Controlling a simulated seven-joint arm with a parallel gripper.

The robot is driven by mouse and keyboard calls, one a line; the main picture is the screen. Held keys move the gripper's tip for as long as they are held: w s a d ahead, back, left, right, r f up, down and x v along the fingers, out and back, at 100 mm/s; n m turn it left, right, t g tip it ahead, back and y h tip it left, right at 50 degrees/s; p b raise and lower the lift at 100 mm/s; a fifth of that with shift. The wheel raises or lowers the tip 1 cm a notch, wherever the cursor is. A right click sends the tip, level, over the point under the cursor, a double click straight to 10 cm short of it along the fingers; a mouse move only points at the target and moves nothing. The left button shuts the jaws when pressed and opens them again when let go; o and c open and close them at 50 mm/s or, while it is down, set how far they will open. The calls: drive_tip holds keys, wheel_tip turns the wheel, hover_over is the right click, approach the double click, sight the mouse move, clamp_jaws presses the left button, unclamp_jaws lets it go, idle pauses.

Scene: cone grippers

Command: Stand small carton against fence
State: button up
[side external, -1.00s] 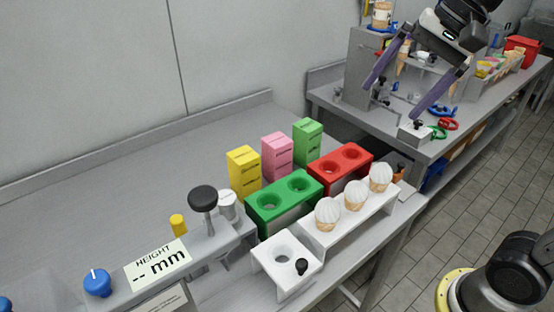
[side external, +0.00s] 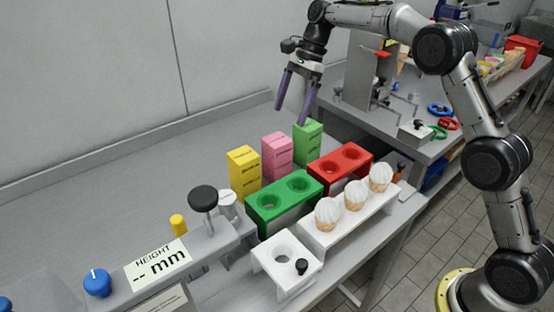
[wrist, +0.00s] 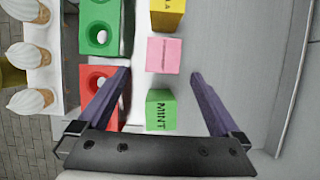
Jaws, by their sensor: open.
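Three upright cartons stand in a row on the bench: yellow (side external: 244,172), pink (side external: 277,155) and green (side external: 308,146). The green one looks shortest in the side view; its top reads MINT in the wrist view (wrist: 161,110). The pink one (wrist: 164,55) lies beyond it there. My gripper (side external: 293,114) is open and empty, pointing down above the pink and green cartons. In the wrist view its fingers (wrist: 160,74) lie either side of the green and pink cartons, apart from both. The raised rail (side external: 150,138) along the bench back may be the fence.
Green (side external: 284,205) and red (side external: 328,172) two-hole blocks stand in front of the cartons. A white rack (side external: 352,220) holds three cones. A height gauge (side external: 203,200) stands at left. The bench behind the cartons is clear. A second bench (side external: 425,145) is at right.

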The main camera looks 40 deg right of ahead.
sight(280, 140)
drive_tip(key=x, duration=0.8)
drive_tip(key=shift+w+x, duration=0.15)
drive_tip(key=shift+x, duration=1.3)
drive_tip(key=shift+w+x, duration=0.15)
drive_tip(key=shift+x, duration=1.25)
drive_tip(key=c, duration=1.4)
clamp_jaws()
drive_tip(key=shift+r, duration=0.1)
drive_tip(key=shift+r, duration=0.1)
